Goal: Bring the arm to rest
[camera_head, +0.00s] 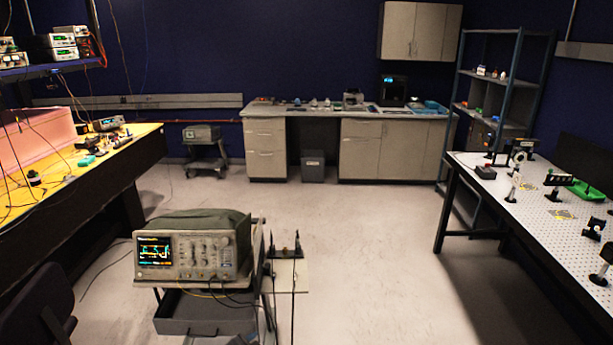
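Neither of my arms nor either gripper shows in the head view. A pink foam enclosure (38,142) stands on the yellow-topped bench (140,140) at the left, partly cut off by the picture edge. Nothing is seen touching it from my side.
An oscilloscope (187,254) with a lit screen stands on a cart in the near middle. An optical table (530,199) with mounted parts is at the right. A chair (38,305) is at the lower left. Cabinets (380,150) line the back wall. The middle floor (350,230) is clear.

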